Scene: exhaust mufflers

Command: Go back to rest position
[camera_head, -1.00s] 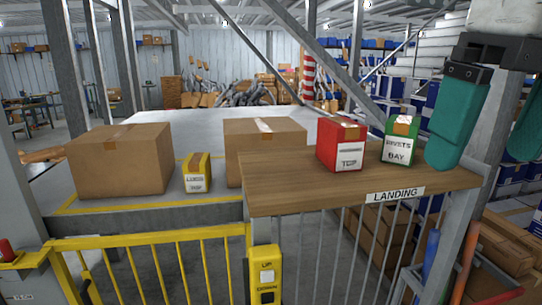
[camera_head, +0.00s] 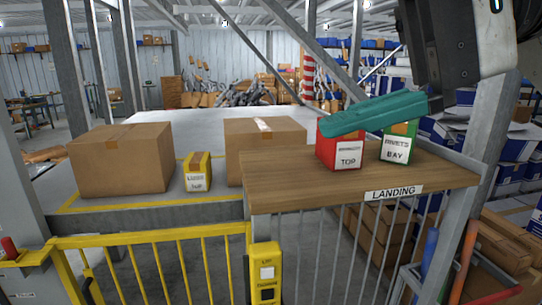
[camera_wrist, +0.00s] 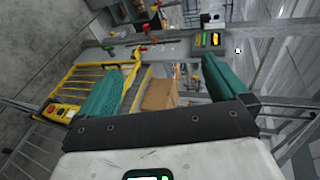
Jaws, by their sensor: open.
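My gripper (camera_head: 338,124) is at the upper right of the head view, its teal finger lying almost level and pointing left. It covers the upper parts of a red box (camera_head: 340,155) and a green box (camera_head: 396,148) marked "RIVETS BAY". I cannot tell the gap between finger and boxes. Both boxes stand on the wooden landing shelf (camera_head: 290,190). In the wrist view the two teal fingers (camera_wrist: 165,72) are wide apart with nothing between them. Only one finger shows clearly in the head view.
A small yellow box (camera_head: 198,172) stands between two large cartons (camera_head: 122,160) (camera_head: 265,138) on the grey platform behind the shelf. A yellow railing (camera_head: 150,240) and a yellow control box (camera_head: 266,272) stand in front. A steel post (camera_head: 492,150) rises at the right, near my arm.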

